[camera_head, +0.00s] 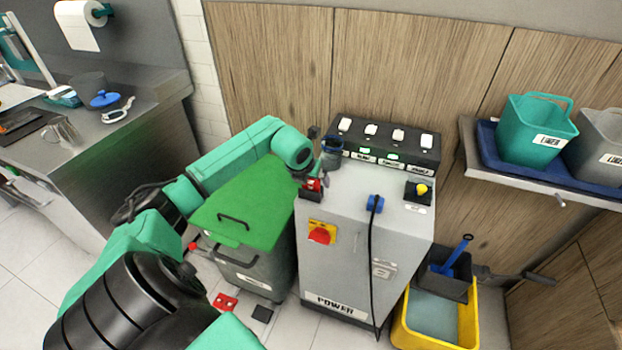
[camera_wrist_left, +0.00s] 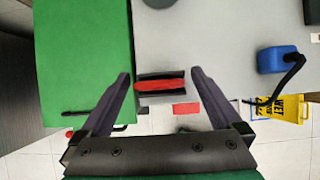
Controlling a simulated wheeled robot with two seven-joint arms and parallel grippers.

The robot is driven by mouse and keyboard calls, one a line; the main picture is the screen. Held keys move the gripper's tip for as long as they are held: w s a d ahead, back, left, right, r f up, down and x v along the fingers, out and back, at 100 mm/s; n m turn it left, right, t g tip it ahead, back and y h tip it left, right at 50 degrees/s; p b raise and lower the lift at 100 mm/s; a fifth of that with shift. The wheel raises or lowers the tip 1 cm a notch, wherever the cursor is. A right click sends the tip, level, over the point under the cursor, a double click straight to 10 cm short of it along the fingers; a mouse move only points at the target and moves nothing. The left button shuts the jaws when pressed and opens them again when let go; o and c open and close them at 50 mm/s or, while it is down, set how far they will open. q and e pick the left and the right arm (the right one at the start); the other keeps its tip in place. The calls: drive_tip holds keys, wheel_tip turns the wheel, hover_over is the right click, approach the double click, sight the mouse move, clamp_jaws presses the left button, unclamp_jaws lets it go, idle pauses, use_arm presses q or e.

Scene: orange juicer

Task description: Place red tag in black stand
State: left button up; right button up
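The black stand (camera_wrist_left: 162,98) sits at the left edge of the grey machine top. A red tag (camera_wrist_left: 160,85) lies within its outline, between dark strips, in the left wrist view. I cannot tell how deep it sits. It shows small and partly hidden in the head view (camera_head: 313,184). My left gripper (camera_wrist_left: 160,73) is open, its two fingers spread on either side of the stand with gaps to the red tag. It reaches over the machine's left edge in the head view (camera_head: 318,172). My right gripper is not in view.
The grey machine (camera_head: 346,240) carries a switch panel (camera_head: 385,148) at the back and a yellow button (camera_head: 422,189) at right. A blue plug (camera_head: 375,203) with a black cable is on its front edge. A green-lidded bin (camera_head: 240,205) stands close on the left, under my left arm.

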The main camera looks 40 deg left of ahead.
use_arm(q)
drive_tip(key=shift+r, duration=0.25)
drive_tip(key=b+v, duration=0.3)
drive_tip(key=v, duration=0.8)
drive_tip(key=shift+s+r, duration=0.25)
drive_tip(key=shift+d, duration=0.1)
